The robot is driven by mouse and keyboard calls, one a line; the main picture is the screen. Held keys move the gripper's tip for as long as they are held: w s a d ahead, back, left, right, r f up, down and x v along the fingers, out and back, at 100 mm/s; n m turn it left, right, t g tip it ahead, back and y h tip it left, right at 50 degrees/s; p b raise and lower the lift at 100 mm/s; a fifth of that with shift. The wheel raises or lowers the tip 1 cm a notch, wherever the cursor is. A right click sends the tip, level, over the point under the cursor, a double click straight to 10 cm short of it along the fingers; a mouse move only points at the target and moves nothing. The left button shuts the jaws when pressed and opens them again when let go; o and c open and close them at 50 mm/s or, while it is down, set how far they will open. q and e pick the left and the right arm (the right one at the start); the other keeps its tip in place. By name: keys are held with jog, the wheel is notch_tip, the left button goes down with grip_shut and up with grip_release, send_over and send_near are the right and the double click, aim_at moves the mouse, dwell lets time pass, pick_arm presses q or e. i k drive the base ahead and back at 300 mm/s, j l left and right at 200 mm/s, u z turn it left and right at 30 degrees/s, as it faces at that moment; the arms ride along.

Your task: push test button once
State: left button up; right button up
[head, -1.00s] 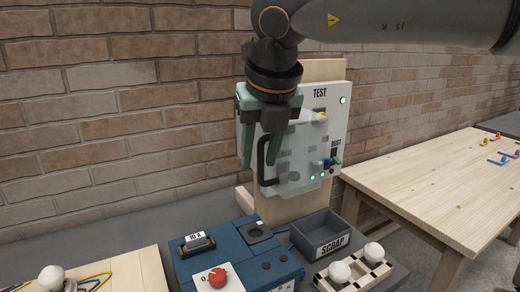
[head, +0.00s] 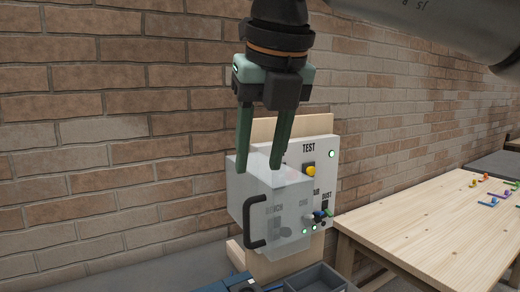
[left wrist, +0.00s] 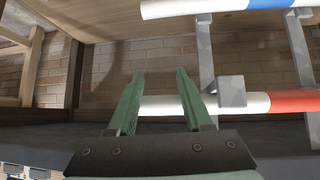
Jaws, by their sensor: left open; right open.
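The yellow button (head: 310,171) sits below the word TEST on the pale grey panel (head: 322,148), with a lit white-green lamp at its upper right. A translucent box-like cover (head: 240,205) with a black handle (head: 252,222) stands over the panel's lower left; the yellow button shows clear of it in this view. My right gripper (head: 259,170) is open and empty, pointing down, with its fingertips at the cover's top edge, left of the button. Whether they touch the cover I cannot tell. My left gripper (left wrist: 160,72) is open in the left wrist view, with nothing clearly held.
A grey bin (head: 318,280) lies below. A wooden table (head: 420,210) stands at right, a brick wall behind. Red-white and blue-white poles (left wrist: 250,103) lie on brackets beyond my left gripper.

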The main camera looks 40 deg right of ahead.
aim_at(310, 171)
jog(key=k, duration=1)
